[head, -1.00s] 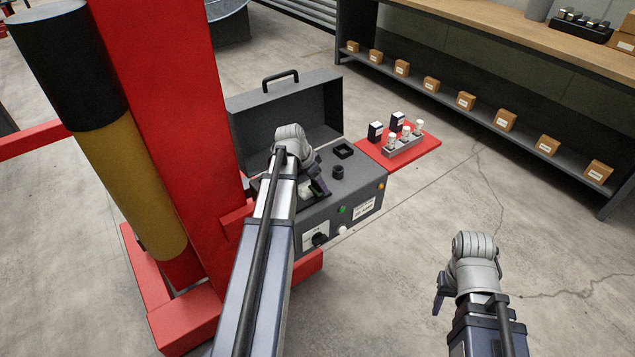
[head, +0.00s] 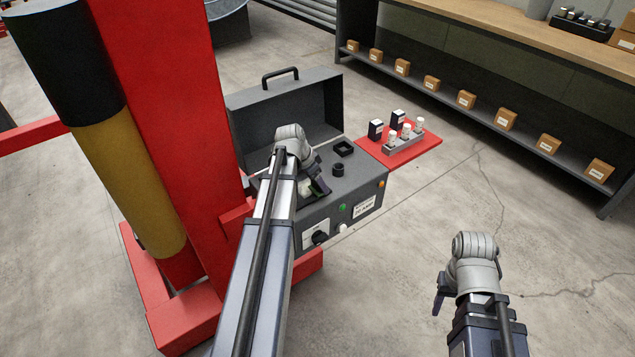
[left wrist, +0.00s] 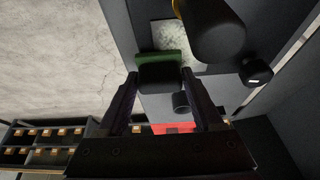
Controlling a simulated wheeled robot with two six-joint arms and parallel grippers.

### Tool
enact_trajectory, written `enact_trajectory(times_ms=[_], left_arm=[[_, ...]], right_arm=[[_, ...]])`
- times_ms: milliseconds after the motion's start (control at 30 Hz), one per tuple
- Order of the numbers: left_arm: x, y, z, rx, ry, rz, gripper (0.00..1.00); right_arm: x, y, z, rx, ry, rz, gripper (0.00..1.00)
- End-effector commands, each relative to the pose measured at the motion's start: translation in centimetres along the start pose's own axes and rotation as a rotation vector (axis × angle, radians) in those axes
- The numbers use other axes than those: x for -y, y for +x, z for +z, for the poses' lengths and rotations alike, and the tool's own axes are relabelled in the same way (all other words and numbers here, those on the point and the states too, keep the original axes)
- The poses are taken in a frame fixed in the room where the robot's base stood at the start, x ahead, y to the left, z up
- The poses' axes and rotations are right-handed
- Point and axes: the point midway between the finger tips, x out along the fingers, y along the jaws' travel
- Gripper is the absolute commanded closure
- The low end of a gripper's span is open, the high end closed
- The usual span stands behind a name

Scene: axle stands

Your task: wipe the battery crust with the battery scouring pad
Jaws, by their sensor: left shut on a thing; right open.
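My left gripper (left wrist: 160,88) is shut on the battery scouring pad, a dark block (left wrist: 160,78) with a green face (left wrist: 158,58). A pale, speckled patch (left wrist: 175,38), which looks like the battery crust, lies just beyond the pad's green edge in the left wrist view. I cannot tell whether the pad touches it. My right gripper (head: 439,304) is open and empty at the lower right, well away from the case.
The grey case (head: 340,208) has a raised lid (head: 290,112) behind. A black ring (head: 338,170) and square frame (head: 344,149) stand on its top. A red mat (head: 425,147) with bottles adjoins it. A red post (head: 175,100) is close left. A dark cylinder (left wrist: 212,32) overhangs the patch.

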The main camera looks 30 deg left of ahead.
Motion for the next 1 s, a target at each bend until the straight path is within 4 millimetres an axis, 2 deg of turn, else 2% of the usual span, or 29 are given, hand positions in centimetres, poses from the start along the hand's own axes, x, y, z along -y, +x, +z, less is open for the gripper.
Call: enact_trajectory(times_ms=[700, 1000], left_arm=[[1.2, 0.1, 0.0, 0.0, -0.001, 0.0, 0.77], [1.2, 0.1, 0.0, 0.0, 0.0, 0.0, 0.77]], right_arm=[[0.0, 0.0, 0.0, 0.0, 0.0, 0.0, 0.5], [0.0, 0.1, 0.0, 0.0, 0.0, 0.0, 0.5]])
